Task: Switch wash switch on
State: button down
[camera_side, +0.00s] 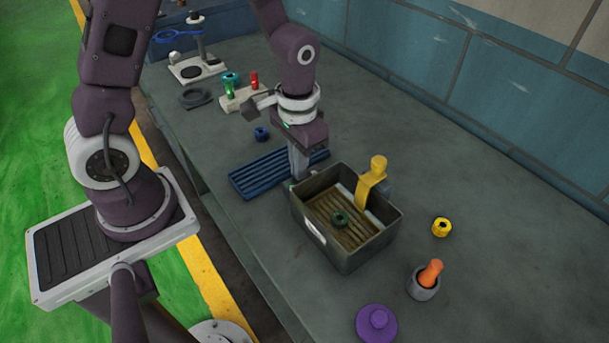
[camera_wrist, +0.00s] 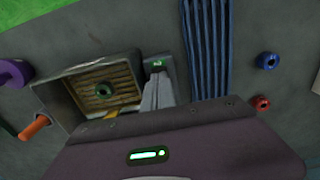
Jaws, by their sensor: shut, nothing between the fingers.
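A small dark block with a green mark (camera_wrist: 158,63) shows at my fingertips in the wrist view; it may be the wash switch, but I cannot tell its position. My gripper (camera_side: 299,174) is shut and empty, pointing down beside the upper-left corner of a grey wash bin (camera_side: 360,254). Its fingers also show in the wrist view (camera_wrist: 158,88), just beside the bin (camera_wrist: 72,99). Whether they touch the block is unclear. A dark green ring (camera_side: 340,219) lies on the bin's slatted floor. In the side view, my gripper and the bin hide the block.
A yellow-handled tool (camera_side: 376,174) stands at the bin's far wall. A blue ribbed rack (camera_side: 257,180) lies left of my gripper. A yellow ring (camera_side: 441,228), an orange-handled tool in a cup (camera_side: 428,280) and a purple lid (camera_side: 376,322) are to the right. The back-right bench is clear.

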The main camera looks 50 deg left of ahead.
jog(key=shift+f, duration=0.65)
jog(key=shift+r, duration=3.5)
jog(key=s+r+t, duration=0.5)
jog(key=s+r, duration=0.9)
jog(key=shift+a+r+t, duration=0.25)
jog(key=shift+r+t, duration=0.05)
jog(key=shift+r, duration=0.1)
